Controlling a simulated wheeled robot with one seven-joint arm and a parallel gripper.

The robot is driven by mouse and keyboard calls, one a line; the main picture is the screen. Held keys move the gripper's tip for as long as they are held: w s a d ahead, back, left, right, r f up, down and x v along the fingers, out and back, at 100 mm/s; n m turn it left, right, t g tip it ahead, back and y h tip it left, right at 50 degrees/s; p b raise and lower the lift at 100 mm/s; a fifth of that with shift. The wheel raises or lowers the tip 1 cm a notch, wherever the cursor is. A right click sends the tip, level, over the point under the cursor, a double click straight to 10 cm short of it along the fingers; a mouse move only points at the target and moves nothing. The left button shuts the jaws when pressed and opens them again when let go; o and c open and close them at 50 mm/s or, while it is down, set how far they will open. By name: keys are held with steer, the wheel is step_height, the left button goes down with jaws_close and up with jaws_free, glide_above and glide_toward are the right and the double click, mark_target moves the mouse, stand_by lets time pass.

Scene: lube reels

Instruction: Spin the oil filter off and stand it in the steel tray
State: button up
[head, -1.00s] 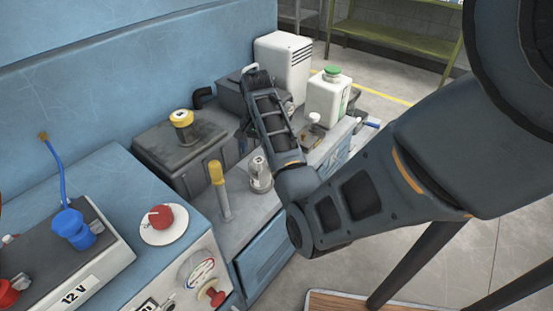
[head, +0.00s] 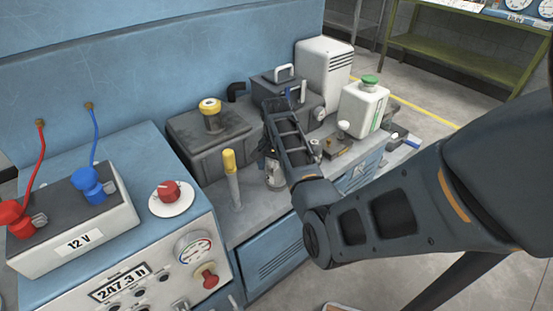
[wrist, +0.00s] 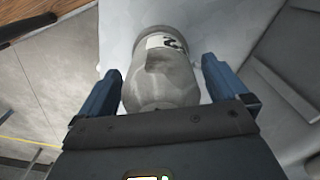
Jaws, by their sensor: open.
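A pale grey cylinder with a white label bearing a dark mark, apparently the oil filter (wrist: 160,80), stands between my gripper's (wrist: 160,70) two blue fingers in the wrist view. The fingers are open, one on each side, with visible gaps to it. In the head view the filter (head: 275,176) is on the grey bench top, partly covered by my arm, and my gripper (head: 267,156) is mostly hidden behind the forearm. I cannot make out the steel tray in these frames.
A yellow-handled post (head: 231,178) stands left of the filter. Behind are a dark box with a yellow cap (head: 211,108) and a dark box with a white handle (head: 284,74). A white bottle with a green cap (head: 363,104) is at right. A 12 V battery (head: 78,243) is at left.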

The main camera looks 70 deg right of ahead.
steer(key=shift+f, duration=0.65)
steer(key=shift+c, duration=0.5)
steer(key=c, duration=1.1)
steer(key=shift+r+n+p, duration=0.2)
steer(key=shift+n+p, duration=0.55)
steer(key=shift+n, duration=0.25)
steer(key=shift+c, duration=0.2)
steer(key=shift+f+n, duration=0.15)
steer(key=shift+n, duration=0.15)
steer(key=shift+r+p, duration=1.2)
steer(key=shift+r, duration=2.55)
